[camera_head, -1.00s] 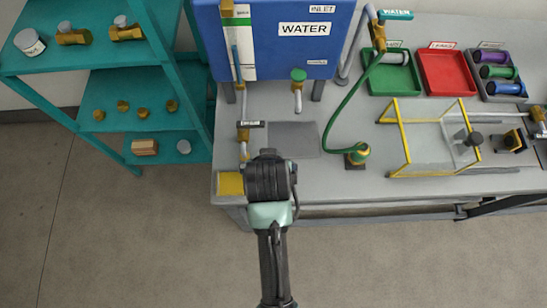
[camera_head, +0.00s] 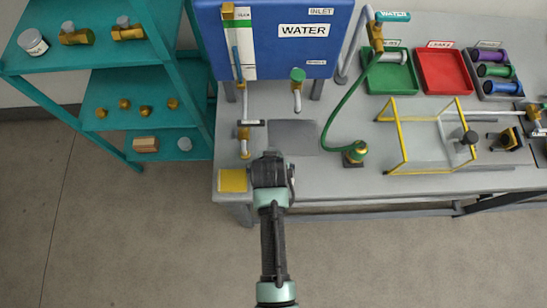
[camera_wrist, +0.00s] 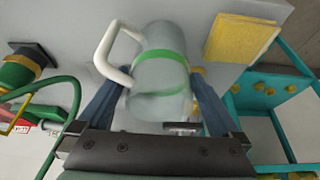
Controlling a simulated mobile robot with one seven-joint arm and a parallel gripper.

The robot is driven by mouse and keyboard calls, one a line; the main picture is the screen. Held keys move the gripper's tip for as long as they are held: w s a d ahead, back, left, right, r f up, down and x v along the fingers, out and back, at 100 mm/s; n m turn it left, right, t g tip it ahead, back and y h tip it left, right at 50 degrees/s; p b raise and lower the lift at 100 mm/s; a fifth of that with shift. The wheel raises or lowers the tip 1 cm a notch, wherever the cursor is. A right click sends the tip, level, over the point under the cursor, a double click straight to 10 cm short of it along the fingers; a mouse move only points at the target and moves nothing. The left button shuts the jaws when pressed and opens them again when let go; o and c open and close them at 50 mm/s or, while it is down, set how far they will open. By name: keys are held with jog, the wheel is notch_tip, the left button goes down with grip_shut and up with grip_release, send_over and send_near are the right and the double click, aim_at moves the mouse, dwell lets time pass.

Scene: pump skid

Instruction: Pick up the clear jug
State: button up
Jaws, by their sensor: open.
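The clear jug (camera_wrist: 160,65), greyish and see-through with a green band and a white handle (camera_wrist: 112,52), shows large in the wrist view. It lies between the two dark fingers of my gripper (camera_wrist: 160,100), which are open on either side of it. I cannot tell whether either finger touches it. In the head view my gripper (camera_head: 268,168) is at the front edge of the bench, and the jug is hidden behind it.
A yellow pad (camera_head: 233,181) lies on the bench left of my gripper. A green hose with a brass fitting (camera_head: 355,153) and a yellow-framed clear guard (camera_head: 430,140) stand to the right. A blue water panel (camera_head: 275,50) stands behind. Teal shelves (camera_head: 105,85) are at the left.

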jog(key=shift+x, duration=2.1)
jog(key=shift+c, duration=0.2)
jog(key=c, duration=1.1)
jog(key=shift+o, duration=0.2)
jog(key=shift+r, duration=0.1)
